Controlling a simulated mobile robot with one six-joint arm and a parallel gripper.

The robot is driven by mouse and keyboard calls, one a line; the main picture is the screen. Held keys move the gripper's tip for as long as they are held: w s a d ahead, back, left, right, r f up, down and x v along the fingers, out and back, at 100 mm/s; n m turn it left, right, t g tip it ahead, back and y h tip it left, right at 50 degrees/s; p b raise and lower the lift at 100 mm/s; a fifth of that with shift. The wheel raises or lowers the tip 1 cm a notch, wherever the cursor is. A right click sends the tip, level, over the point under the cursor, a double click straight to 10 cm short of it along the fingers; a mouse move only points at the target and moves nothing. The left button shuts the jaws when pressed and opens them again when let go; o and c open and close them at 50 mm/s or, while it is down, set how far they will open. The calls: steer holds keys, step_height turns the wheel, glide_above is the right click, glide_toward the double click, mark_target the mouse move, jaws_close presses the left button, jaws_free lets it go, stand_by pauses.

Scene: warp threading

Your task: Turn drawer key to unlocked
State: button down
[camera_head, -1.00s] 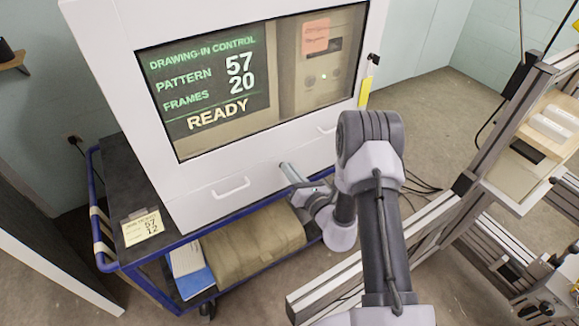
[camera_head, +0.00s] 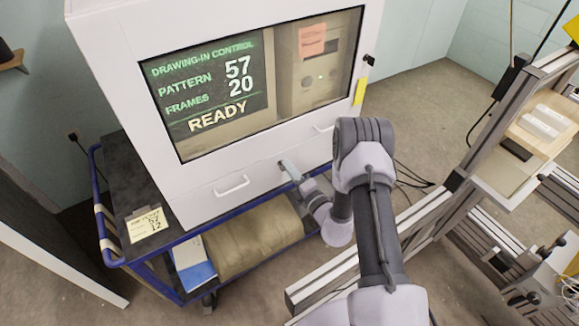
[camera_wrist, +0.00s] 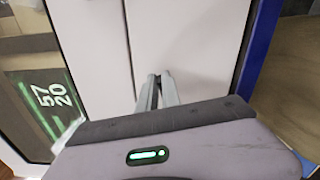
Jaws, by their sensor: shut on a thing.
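My gripper (camera_head: 286,166) reaches the lower front of the white cabinet (camera_head: 180,200), to the right of a drawer handle (camera_head: 232,186). In the wrist view the gripper fingers (camera_wrist: 158,88) are close together and point at the white front, next to a vertical seam. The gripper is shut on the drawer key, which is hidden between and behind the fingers. The key's angle cannot be seen.
The cabinet's screen (camera_head: 215,85) reads READY. The cabinet stands on a blue-framed cart (camera_head: 112,262) with a rolled tan cloth (camera_head: 255,235) on its lower shelf. A metal frame (camera_head: 440,195) stands at the right. A second handle (camera_head: 324,128) is partly behind my arm.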

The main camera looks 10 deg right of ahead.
steer(key=shift+m, duration=1)
steer(key=shift+f, duration=0.1)
steer(key=c, duration=1.6)
jaws_free()
steer(key=p+v, duration=0.3)
steer(key=v, duration=1.4)
steer(key=shift+s, duration=0.2)
